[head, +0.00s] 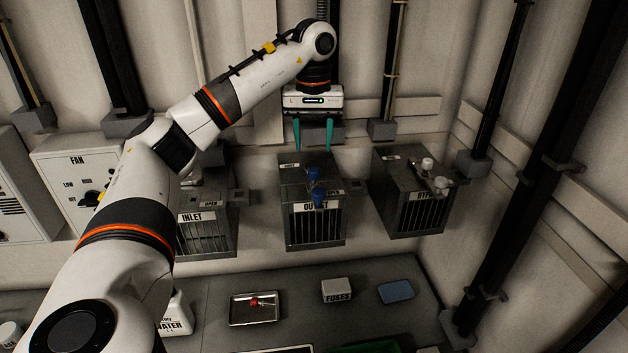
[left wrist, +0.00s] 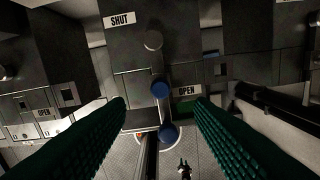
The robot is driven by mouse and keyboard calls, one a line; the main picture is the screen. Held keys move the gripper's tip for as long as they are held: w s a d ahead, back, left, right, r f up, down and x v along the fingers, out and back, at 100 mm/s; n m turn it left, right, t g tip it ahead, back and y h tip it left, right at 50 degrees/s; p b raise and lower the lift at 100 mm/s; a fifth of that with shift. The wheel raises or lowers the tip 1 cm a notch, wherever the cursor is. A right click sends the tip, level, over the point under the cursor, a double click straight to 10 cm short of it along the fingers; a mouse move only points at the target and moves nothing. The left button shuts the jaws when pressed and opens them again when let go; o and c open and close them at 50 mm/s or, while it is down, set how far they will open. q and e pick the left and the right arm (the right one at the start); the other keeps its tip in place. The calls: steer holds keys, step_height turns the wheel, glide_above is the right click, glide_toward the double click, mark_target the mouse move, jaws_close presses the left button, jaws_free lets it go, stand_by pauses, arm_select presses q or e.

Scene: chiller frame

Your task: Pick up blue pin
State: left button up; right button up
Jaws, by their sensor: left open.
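Two blue parts show on the middle box labelled OUTLET (head: 296,230): an upper blue knob (head: 313,173) on its top and a lower blue piece (head: 318,198) near the front edge. In the left wrist view they are a blue knob (left wrist: 160,90) and a second blue knob (left wrist: 168,133), joined by a grey link. I cannot tell for sure which is the pin. My left gripper (head: 313,148) points down above the back of this box, its green fingers apart and empty. In the left wrist view the blue parts show between the fingers. My right gripper is out of view.
An INLET box (head: 193,240) stands to the left and a BYPASS box (head: 410,212) with pale knobs to the right. The bench below holds a metal tray (head: 235,318) with a red item, a fuses box (head: 337,290) and a blue pad (head: 396,291).

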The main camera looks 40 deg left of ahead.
mark_target(313, 169)
arm_select(q)
steer(key=shift+w+a+f, duration=0.2)
steer(key=shift+a+f, duration=0.05)
steer(key=shift+f, duration=0.3)
steer(key=shift+w+a+f, duration=0.15)
steer(key=shift+a+f, duration=0.05)
steer(key=shift+f, duration=0.3)
steer(key=shift+s+d+f+p, duration=0.1)
steer(key=shift+f+p, duration=0.4)
steer(key=shift+f, duration=0.1)
steer(key=f, duration=0.1)
steer(key=f+p, duration=0.1)
steer(key=f, duration=0.1)
steer(key=shift+s+d+f, duration=0.15)
steer(key=shift+s+d, duration=0.1)
steer(key=shift+d, duration=0.05)
steer(key=shift+f, duration=0.25)
steer(key=shift+w+f, duration=0.1)
steer(key=c, duration=0.8)
steer(key=shift+c, duration=1.3)
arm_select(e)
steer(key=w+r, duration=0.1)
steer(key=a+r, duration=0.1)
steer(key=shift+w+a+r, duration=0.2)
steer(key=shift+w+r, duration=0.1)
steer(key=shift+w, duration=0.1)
